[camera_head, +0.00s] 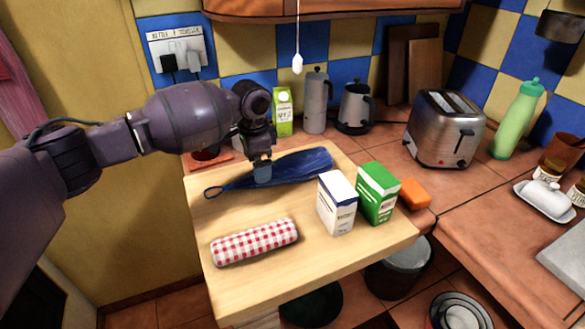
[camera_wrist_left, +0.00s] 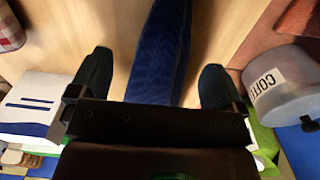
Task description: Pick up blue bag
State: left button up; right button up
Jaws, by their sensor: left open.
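The blue bag (camera_head: 305,166) is long and narrow and lies across the back part of the wooden board, with a thin loop at its left end. My left gripper (camera_head: 262,170) points down at the bag's middle and hides part of it. In the left wrist view the bag (camera_wrist_left: 160,50) runs between the two dark, spread fingers of my left gripper (camera_wrist_left: 155,82). The fingers are open, with a gap on both sides of the bag. I cannot tell the exact height of the fingertips. My right gripper is in neither view.
A green-white carton (camera_head: 283,112) and metal pot (camera_head: 315,103) stand behind.

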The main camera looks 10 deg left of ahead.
pick_arm(q)
jog(key=f, duration=0.2)
jog(key=a+f+b, duration=0.1)
jog(key=f, duration=0.1)
jog(key=shift+a+f, duration=0.1)
jog(key=shift+f, duration=0.4)
jog(key=shift+r, duration=0.1)
jog(key=c, duration=1)
